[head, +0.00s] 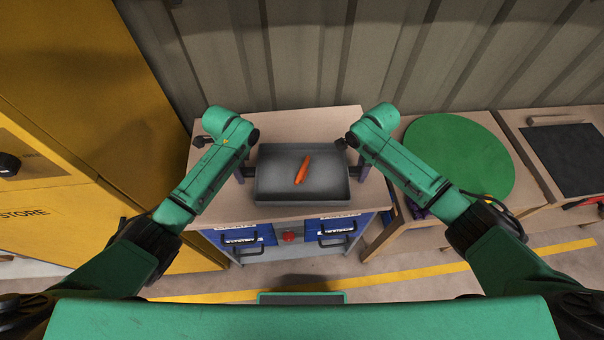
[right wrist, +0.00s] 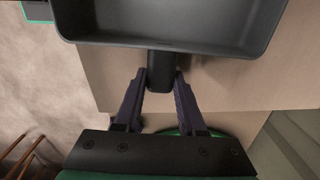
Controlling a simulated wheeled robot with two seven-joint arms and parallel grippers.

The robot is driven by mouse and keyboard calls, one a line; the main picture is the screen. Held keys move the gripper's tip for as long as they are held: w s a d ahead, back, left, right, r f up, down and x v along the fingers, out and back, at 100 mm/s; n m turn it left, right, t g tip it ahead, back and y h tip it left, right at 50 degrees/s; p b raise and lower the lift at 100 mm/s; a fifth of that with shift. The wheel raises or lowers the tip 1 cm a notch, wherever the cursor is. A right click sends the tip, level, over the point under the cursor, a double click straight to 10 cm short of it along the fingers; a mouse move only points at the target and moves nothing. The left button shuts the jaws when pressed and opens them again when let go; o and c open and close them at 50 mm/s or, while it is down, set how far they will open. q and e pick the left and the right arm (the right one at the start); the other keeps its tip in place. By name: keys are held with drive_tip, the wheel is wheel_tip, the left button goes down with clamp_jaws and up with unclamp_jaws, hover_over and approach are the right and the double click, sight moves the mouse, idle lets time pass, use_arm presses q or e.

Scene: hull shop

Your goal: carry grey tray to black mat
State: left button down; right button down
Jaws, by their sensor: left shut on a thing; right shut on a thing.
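The grey tray (head: 265,188) is level over the wooden top of the blue-drawer cabinet, with an orange carrot-like thing (head: 302,169) lying in it. I cannot tell whether the tray touches the top. My left gripper (head: 242,173) is at the tray's left end and shut on it; its fingers are partly hidden by the arm. My right gripper (head: 355,171) is at the right end. In the right wrist view its fingers (right wrist: 160,92) are shut on the dark handle of the tray (right wrist: 165,40). The black mat (head: 572,160) lies flat on the far right bench.
A green round mat (head: 458,155) lies on the bench between the cabinet (head: 340,113) and the black mat. A pale roller (head: 555,120) lies behind the black mat, and a red-handled thing (head: 584,202) in front. A yellow cabinet (head: 70,110) stands close on the left.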

use_arm(q)
drive_tip(key=shift+r, duration=0.15)
use_arm(e)
drive_tip(key=shift+r, duration=0.15)
